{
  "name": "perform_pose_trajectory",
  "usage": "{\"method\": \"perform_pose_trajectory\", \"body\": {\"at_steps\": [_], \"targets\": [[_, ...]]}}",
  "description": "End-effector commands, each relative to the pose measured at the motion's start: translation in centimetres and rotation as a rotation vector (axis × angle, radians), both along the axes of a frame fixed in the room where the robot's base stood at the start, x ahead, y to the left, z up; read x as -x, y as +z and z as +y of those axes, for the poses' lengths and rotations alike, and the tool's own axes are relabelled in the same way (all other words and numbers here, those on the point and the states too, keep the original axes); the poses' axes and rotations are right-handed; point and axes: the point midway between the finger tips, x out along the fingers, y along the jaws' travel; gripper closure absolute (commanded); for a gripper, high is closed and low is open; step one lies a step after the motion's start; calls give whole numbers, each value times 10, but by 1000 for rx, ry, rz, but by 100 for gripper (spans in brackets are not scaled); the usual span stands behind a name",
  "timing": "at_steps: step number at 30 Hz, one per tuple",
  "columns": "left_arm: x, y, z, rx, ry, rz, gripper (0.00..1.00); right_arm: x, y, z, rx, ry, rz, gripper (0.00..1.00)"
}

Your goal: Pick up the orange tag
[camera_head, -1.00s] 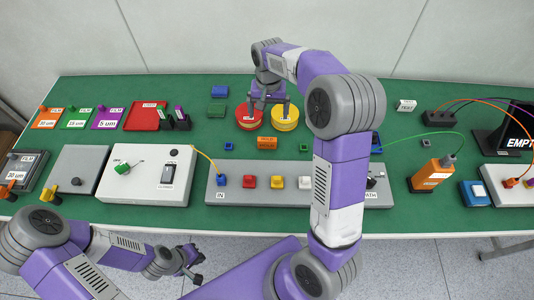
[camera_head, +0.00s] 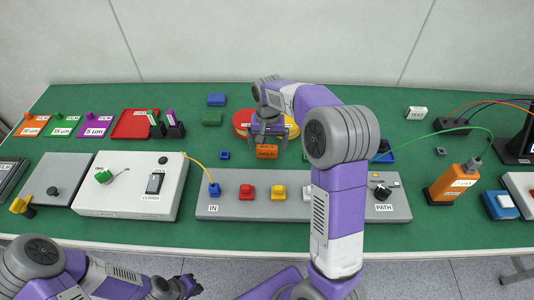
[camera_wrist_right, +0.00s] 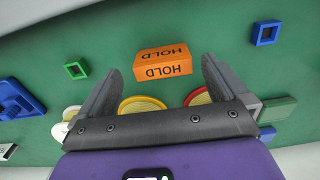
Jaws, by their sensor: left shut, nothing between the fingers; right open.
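The orange tag (camera_head: 266,151), a small block marked HOLD, lies on the green table just in front of the red and yellow discs. It also shows in the right wrist view (camera_wrist_right: 162,64), ahead of and between the fingers, apart from them. My right gripper (camera_head: 268,142) is open and empty, above and just behind the tag in the head view; its fingers in the wrist view (camera_wrist_right: 160,85) stand wide apart. My left gripper (camera_head: 190,287) is shut and empty, low in front of the table's front edge.
A red disc (camera_head: 241,118) and a yellow disc (camera_head: 292,127) lie behind the tag, partly hidden by my right gripper. The long grey panel (camera_head: 226,207) with colored knobs is in front of it. Small blue (camera_head: 224,155) and green square frames lie to either side.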

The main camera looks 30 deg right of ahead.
Motion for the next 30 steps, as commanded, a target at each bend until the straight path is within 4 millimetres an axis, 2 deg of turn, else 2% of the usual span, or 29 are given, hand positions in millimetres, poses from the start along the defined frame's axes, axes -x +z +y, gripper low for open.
{"method": "perform_pose_trajectory", "body": {"at_steps": [3, 8, 16, 25, 26, 30], "targets": [[0, -12, 0, 0, 0, 0, 100, -2, -21, 1, 0, 0, 4, 0], [0, -22, 0, 0, 0, 0, 100, -3, -43, 1, 0, 0, 4, 0], [0, -21, 0, 0, 0, 0, 100, -3, -45, 1, -1, 0, 1, 2], [0, -21, 0, 0, 0, 0, 100, -3, -44, 1, -1, 0, 1, 48], [0, -21, 0, 0, 0, 0, 100, -3, -44, 1, -1, 0, 1, 50], [0, -22, 0, 0, 0, 0, 100, -3, -44, 1, -1, 0, 1, 51]]}}
